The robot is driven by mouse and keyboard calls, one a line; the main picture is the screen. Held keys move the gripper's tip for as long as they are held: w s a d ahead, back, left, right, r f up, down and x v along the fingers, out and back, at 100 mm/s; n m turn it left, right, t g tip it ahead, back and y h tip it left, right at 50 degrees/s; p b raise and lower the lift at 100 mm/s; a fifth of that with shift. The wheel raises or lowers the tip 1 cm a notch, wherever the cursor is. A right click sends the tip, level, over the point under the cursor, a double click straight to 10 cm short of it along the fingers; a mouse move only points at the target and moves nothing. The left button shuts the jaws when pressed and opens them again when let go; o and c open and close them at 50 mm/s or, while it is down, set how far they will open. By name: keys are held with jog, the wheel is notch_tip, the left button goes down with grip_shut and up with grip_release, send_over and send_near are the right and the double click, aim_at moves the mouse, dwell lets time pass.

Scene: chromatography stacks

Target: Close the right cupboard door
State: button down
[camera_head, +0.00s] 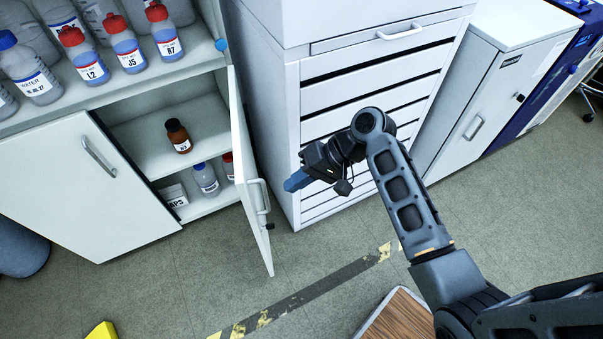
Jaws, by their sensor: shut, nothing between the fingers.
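The right cupboard door (240,165) is white and stands wide open, swung out from the cupboard towards the floor area. Its bar handle (262,197) is on the side facing right. The cupboard opening shows an inner shelf (145,130) with a brown bottle (178,136) and bottles below it. My gripper (292,183) is to the right of the door, in front of the drawer cabinet, with a gap between it and the door handle in the picture. Its blue fingers point left and are shut, with nothing held.
The closed left cupboard door (70,185) is beside the opening. Bottles with red and blue caps (125,45) stand on the top. A white drawer cabinet (290,120) stands close to the right of the open door. The floor (215,265) in front is clear.

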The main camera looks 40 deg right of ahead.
aim_at(252, 204)
jog(key=w+a+f, duration=0.1)
jog(key=a, duration=0.1)
jog(key=w+a+f, duration=0.1)
jog(key=a, duration=0.1)
jog(key=w+a+f, duration=0.1)
jog(key=w, duration=0.1)
jog(key=shift+a+f, duration=0.2)
jog(key=shift+a, duration=0.2)
jog(key=shift+w+a, duration=0.15)
jog(key=shift+a, duration=0.15)
jog(key=shift+a, duration=0.1)
